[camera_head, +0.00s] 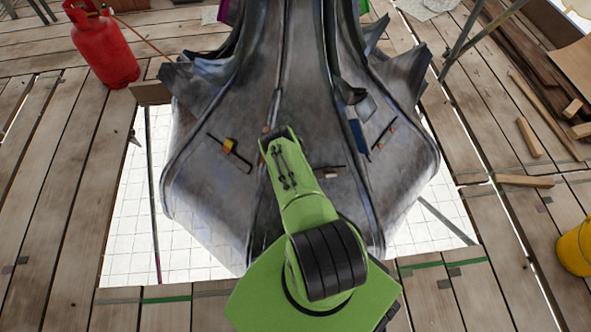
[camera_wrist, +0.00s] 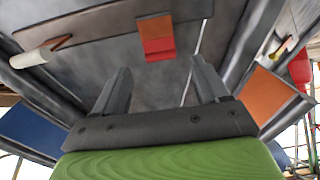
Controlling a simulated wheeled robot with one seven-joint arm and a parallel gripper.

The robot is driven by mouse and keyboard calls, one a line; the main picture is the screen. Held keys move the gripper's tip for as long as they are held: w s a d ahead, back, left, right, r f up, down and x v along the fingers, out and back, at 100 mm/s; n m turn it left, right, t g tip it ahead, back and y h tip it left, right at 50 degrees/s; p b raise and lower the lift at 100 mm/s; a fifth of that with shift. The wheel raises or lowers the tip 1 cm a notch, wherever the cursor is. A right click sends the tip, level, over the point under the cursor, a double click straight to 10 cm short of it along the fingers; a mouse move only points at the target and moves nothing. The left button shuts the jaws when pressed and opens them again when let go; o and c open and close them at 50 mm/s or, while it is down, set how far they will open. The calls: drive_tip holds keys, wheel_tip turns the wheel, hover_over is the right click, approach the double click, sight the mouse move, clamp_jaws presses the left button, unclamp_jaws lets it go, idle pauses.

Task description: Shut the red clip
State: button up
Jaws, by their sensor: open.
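In the wrist view a red clip (camera_wrist: 158,48) sits on the grey metal face, with an orange upper part and a red lower part. It is just beyond and between my fingertips. I cannot tell whether it is open or shut. My gripper (camera_wrist: 160,75) is open, with two grey fingers apart and nothing between them. I see no contact with the clip. In the head view my green arm reaches the grey spire finial (camera_head: 235,185) and hides my gripper and most of the area around it.
A white roller-like piece (camera_wrist: 30,58) on a brown strip is left of the clip. A blue panel (camera_wrist: 30,130) and an orange flap (camera_wrist: 270,95) flank my gripper. An orange-yellow clip (camera_head: 229,146) is left of my arm. A red gas bottle (camera_head: 105,48) stands back left.

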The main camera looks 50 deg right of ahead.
drive_tip(key=b+x, duration=0.2)
drive_tip(key=x, duration=0.3)
drive_tip(key=shift+w+f+b, duration=0.1)
drive_tip(key=shift+f+b, duration=0.25)
drive_tip(key=shift+w+d+f, duration=0.15)
drive_tip(key=shift+w+d, duration=0.1)
drive_tip(key=shift+d, duration=0.05)
drive_tip(key=c, duration=1.1)
drive_tip(key=shift+o, duration=0.2)
drive_tip(key=shift+w+d+g+y, duration=0.15)
drive_tip(key=shift+w+g+y, duration=0.05)
drive_tip(key=shift+g+y, duration=0.2)
